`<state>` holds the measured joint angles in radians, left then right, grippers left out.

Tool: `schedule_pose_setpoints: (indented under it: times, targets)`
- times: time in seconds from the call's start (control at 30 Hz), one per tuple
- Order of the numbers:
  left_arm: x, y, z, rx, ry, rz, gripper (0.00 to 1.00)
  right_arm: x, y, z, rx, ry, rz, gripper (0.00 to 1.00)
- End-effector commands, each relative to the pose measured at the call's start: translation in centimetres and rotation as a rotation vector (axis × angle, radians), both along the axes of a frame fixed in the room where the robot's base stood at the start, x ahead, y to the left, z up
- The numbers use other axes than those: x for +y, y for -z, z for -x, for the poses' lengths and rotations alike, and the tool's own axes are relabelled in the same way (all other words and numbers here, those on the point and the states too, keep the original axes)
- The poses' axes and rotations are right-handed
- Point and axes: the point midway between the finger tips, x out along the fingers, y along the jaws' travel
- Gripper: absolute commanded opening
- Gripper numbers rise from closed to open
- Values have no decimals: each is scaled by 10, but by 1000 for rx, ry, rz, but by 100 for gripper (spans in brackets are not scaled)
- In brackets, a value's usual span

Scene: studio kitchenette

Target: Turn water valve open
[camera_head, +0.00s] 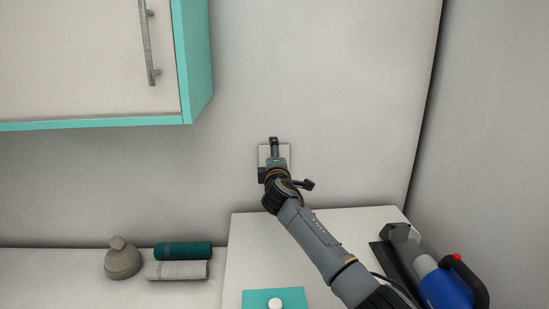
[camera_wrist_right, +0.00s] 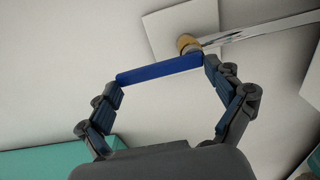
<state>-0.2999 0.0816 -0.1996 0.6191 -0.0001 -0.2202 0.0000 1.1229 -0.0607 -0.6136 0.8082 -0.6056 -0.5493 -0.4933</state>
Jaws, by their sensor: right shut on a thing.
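The water valve shows in the right wrist view with a long blue lever handle (camera_wrist_right: 160,70), a brass-coloured body (camera_wrist_right: 188,43) and a flat silvery pipe (camera_wrist_right: 265,29). It is mounted at a pale square wall plate (camera_wrist_right: 168,22); the plate also shows behind my gripper in the head view (camera_head: 284,152). My right gripper (camera_head: 274,143) is at the plate. In the wrist view its fingers (camera_wrist_right: 163,77) hold the blue handle lengthwise, one at each end. In the head view the gripper hides the valve. My left gripper is not in view.
A blue appliance (camera_head: 445,287) stands at the right, near my arm. A cabinet (camera_head: 90,60) hangs upper left. A grey jar (camera_head: 122,263) and rolled towels (camera_head: 182,251) lie lower left.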

Motion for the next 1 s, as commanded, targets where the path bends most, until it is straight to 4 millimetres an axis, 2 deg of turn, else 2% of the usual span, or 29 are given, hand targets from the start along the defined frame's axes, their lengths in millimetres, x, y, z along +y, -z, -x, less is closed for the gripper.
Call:
schedule_pose_setpoints:
  times: [0.43, 0.47, 0.5, 1.0]
  targets:
    - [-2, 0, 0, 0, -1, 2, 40, 0, 0, 0, 0, 1, 17, 35]
    - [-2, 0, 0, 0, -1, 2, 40, 0, 0, 0, -1, 1, 17, 94]
    - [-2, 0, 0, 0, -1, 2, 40, 0, 0, 0, 0, 0, 17, 100]
    - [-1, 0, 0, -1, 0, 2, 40, 1, 0, 5, -2, 0, 12, 100]
